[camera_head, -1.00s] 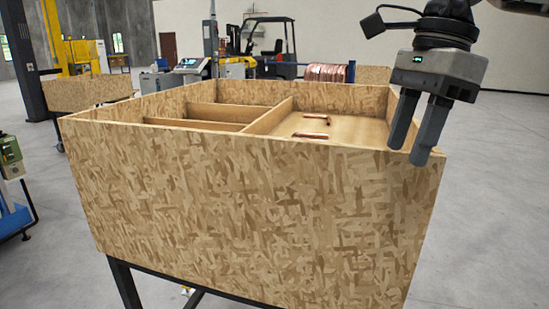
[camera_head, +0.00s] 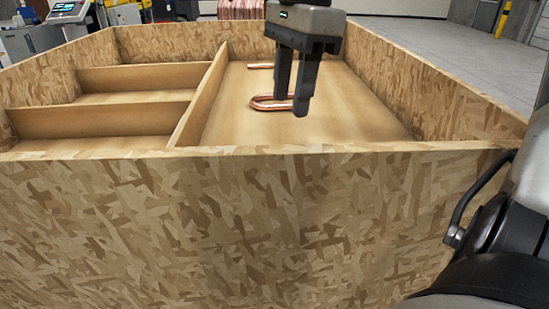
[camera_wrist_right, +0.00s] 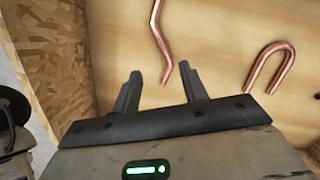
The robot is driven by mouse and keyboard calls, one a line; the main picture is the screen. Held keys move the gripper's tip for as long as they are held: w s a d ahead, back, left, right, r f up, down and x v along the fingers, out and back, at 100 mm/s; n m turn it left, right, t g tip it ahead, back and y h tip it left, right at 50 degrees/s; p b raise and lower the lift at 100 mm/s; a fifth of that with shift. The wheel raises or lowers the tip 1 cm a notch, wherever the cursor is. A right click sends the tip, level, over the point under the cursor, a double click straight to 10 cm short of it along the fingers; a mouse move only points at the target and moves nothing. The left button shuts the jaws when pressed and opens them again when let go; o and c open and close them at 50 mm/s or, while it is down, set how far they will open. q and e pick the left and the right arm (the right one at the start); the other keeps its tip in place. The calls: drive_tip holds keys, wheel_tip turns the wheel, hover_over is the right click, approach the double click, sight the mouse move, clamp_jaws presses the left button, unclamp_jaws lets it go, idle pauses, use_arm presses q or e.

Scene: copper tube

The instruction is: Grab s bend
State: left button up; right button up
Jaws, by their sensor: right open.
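The S bend (camera_wrist_right: 158,40) is a slim copper tube with shallow kinks, lying on the wooden bin floor in the right wrist view. It is ahead of the jaws and lines up roughly with the gap between them. My right gripper (camera_head: 292,107) hangs inside the right compartment of the bin, fingers pointing down, open with nothing between them. In the right wrist view its fingers (camera_wrist_right: 160,88) stand apart. A copper U-shaped tube (camera_wrist_right: 279,55) lies to the right of the S bend. In the head view a looped copper tube (camera_head: 262,102) shows beside the fingers. My left gripper is out of view.
The chipboard bin (camera_head: 250,215) has high walls around the gripper. A divider (camera_head: 205,95) separates the right compartment from smaller ones at left. Another copper piece (camera_head: 260,66) lies farther back, partly hidden by the gripper. The right compartment floor is otherwise largely clear.

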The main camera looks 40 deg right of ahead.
drive_tip(key=f, duration=0.4)
drive_tip(key=shift+w+a+f, duration=0.1)
drive_tip(key=shift+a, duration=0.15)
drive_tip(key=shift+f, duration=0.45)
drive_tip(key=f, duration=0.2)
drive_tip(key=f+p, duration=0.1)
drive_tip(key=shift+w+a+f, duration=0.25)
drive_tip(key=shift+f, duration=0.45)
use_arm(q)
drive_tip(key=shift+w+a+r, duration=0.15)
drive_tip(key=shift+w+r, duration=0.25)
use_arm(e)
drive_tip(key=shift+f, duration=0.1)
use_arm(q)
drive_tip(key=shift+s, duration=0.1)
use_arm(e)
clamp_jaws()
